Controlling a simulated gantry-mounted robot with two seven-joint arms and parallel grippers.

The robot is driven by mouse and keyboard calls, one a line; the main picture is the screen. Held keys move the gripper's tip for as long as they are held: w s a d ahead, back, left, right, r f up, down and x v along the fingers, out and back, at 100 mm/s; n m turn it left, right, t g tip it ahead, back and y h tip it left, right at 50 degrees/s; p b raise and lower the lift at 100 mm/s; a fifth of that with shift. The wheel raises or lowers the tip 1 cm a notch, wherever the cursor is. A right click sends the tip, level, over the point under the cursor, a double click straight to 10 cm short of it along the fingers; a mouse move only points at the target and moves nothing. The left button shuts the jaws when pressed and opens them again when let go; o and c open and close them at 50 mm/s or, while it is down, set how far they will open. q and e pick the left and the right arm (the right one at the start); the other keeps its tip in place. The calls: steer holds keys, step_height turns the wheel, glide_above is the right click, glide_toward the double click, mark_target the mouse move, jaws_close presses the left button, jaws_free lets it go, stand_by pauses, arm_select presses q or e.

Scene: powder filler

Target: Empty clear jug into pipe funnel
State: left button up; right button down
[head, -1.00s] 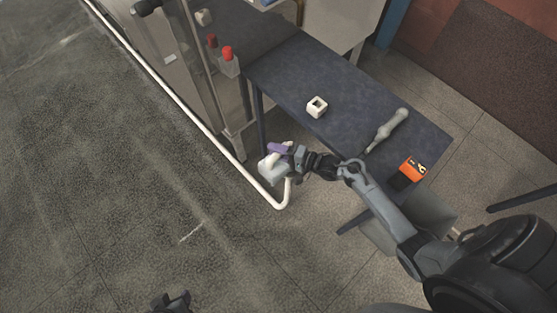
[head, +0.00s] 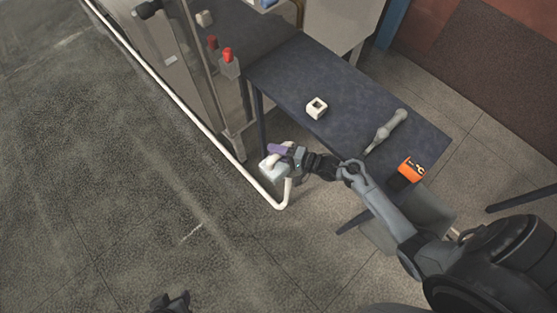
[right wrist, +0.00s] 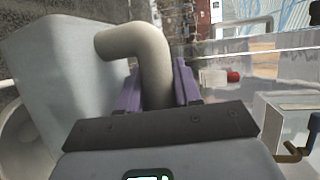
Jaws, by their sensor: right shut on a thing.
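My right gripper (head: 281,152), with purple fingers, is shut on the handle of the pale clear jug (head: 271,170). It holds the jug off the table's near left edge, over the bent end of the white pipe (head: 287,193). In the right wrist view the purple fingers (right wrist: 157,88) flank the curved grey handle, and the translucent jug wall (right wrist: 65,75) fills the left. A round pale rim (right wrist: 28,135), which looks like the funnel, shows below the jug, partly hidden. I cannot see the jug's contents. My left gripper (head: 170,302) is at the bottom edge, away from the jug.
The dark table (head: 350,122) bears a white hollow block (head: 317,107), a grey-green bottle-like tool (head: 388,131) and an orange box (head: 411,168). A machine with a red button (head: 228,55) stands at the back left. The floor at left is open.

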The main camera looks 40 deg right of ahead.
step_height(320, 180, up, 4)
steer(key=n+h+p, duration=0.2)
steer(key=n+p, duration=0.1)
steer(key=p, duration=0.2)
steer(key=n+h+p, duration=0.2)
steer(key=n+p, duration=0.1)
steer(key=p, duration=0.1)
steer(key=shift+r+n+g+h+p, duration=0.1)
steer(key=shift+n+g+h+p, duration=0.2)
steer(key=shift+n+g+p, duration=0.1)
steer(key=n+h+p, duration=0.1)
steer(key=r+n+h, duration=0.1)
steer(key=shift+n+p, duration=0.35)
steer(key=shift+n, duration=0.05)
steer(key=shift+r+n+t+h, duration=0.15)
steer(key=shift+r+n+h, duration=0.05)
steer(key=shift+n+h, duration=0.35)
steer(key=shift+r+n+t+h, duration=0.15)
steer(key=shift+r+n+h, duration=0.05)
steer(key=shift+n+h, duration=0.35)
